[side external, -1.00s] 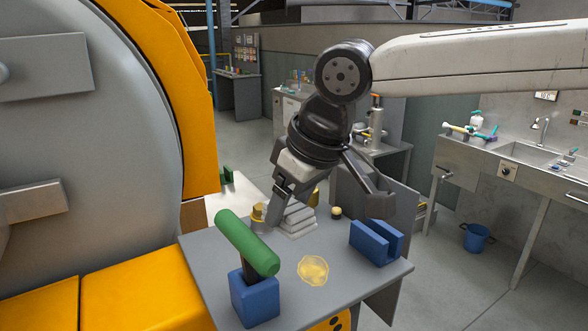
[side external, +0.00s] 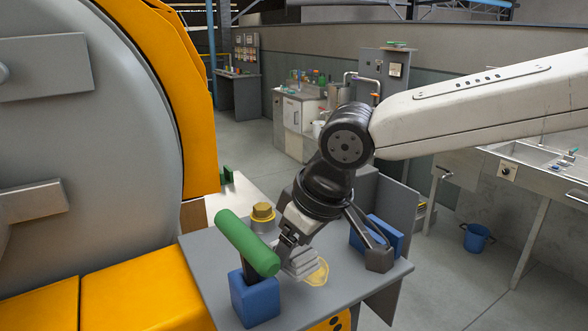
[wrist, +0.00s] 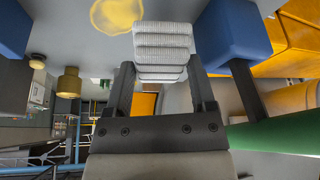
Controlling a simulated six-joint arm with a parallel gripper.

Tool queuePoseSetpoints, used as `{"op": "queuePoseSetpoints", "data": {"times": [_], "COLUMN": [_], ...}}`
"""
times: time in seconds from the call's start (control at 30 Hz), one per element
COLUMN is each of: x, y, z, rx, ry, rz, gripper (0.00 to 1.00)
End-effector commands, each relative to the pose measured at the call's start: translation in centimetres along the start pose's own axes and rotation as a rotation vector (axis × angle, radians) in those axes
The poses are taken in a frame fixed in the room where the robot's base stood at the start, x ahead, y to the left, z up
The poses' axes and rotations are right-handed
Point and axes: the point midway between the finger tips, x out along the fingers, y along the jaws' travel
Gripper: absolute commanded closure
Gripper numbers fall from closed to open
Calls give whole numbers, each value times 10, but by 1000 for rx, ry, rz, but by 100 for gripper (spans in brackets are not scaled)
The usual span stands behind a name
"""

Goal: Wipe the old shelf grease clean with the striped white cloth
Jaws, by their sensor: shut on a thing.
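The striped white cloth (side external: 301,263) is a folded, ridged block at the shelf surface, beside the grease patch. It also shows between the fingers in the wrist view (wrist: 162,48). My gripper (wrist: 162,75) is shut on the cloth, with a finger on either side of it. In the side view my gripper (side external: 287,252) points down at the shelf, and part of it is hidden behind the green roller. The old shelf grease (side external: 318,274) is a yellowish round smear, partly covered by the cloth in the side view. In the wrist view the grease (wrist: 117,14) lies just left of the cloth.
A green roller (side external: 246,242) on a dark handle stands in a blue block (side external: 254,298) close by my gripper. Another blue slotted block (side external: 378,238) is at the shelf's right. A yellow-brass cylinder (side external: 263,212) stands behind. The grey shelf (side external: 365,285) is bare at front right.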

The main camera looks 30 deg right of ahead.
Motion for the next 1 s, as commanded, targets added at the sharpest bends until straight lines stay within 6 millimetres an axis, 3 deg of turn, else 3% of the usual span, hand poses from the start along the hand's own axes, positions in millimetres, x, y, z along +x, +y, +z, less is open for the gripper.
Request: {"op": "queuePoseSetpoints", "data": {"times": [0.33, 0.37, 0.4, 1.0], "x": [35, 32, 32, 25], "y": [0, 4, 8, 59], "z": [15, 15, 16, 36], "rx": [-1, 2, 3, 3], "ry": [-3, 1, 1, -1], "rz": [1, 0, 1, 1], "gripper": [76, 83, 84, 84]}}
